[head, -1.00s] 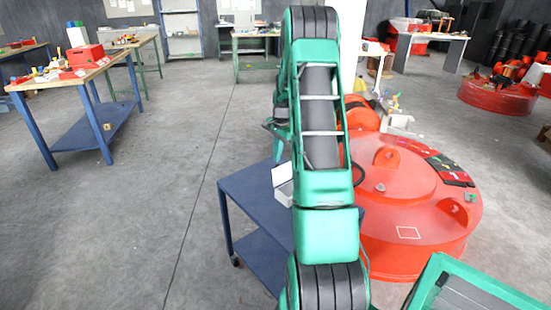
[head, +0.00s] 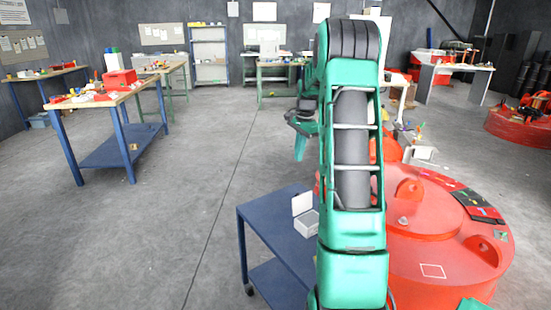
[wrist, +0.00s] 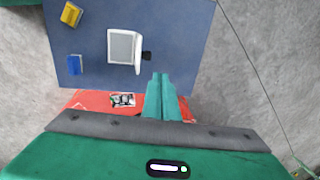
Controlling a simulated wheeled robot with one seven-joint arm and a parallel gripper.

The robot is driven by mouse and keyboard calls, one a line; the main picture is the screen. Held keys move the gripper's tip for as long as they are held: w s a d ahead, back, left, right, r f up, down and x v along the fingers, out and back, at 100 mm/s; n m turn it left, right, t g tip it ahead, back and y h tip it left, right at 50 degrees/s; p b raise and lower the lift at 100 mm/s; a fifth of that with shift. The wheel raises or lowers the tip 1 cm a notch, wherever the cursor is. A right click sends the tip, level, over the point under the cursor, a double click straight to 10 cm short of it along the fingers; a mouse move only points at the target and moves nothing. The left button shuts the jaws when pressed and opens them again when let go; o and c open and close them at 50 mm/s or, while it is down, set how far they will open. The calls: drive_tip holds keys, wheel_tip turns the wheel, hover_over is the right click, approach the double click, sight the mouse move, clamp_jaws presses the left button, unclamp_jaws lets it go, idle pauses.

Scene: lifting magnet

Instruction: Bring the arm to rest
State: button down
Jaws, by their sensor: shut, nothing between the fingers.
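My gripper (wrist: 161,97) shows in the wrist view as two green fingers pressed together, with nothing between them. In that view it hangs over the near edge of the blue cart top, in front of a red surface (wrist: 80,100). In the head view my gripper (head: 300,147) points down, left of my raised green arm, above and beyond the blue cart. My arm stands up through the middle of the head view and hides part of the red lifting magnet (head: 440,258).
The blue cart (head: 262,212) carries an open white box (head: 306,222), also seen in the wrist view (wrist: 122,47), with a yellow block (wrist: 71,14) and a blue block (wrist: 75,64). A workbench (head: 62,104) stands at left. Floor between them is clear.

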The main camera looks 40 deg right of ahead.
drive_tip(key=shift+r, duration=0.1)
drive_tip(key=s+a+r+n+g, duration=0.1)
drive_tip(key=s+a+r+n, duration=0.2)
drive_tip(key=s+a, duration=0.5)
drive_tip(key=s+a+r+n, duration=0.3)
drive_tip(key=s+a, duration=0.2)
drive_tip(key=a, duration=0.4)
drive_tip(key=s+a+f+n, duration=0.2)
drive_tip(key=s+a+n, duration=0.1)
drive_tip(key=s+a, duration=0.4)
drive_tip(key=s+a+f+n, duration=0.2)
drive_tip(key=s+a+n, duration=0.2)
drive_tip(key=s, duration=1)
drive_tip(key=a, duration=0.3)
drive_tip(key=shift+a+g, duration=0.15)
drive_tip(key=shift+g, duration=0.15)
drive_tip(key=shift+w, duration=0.1)
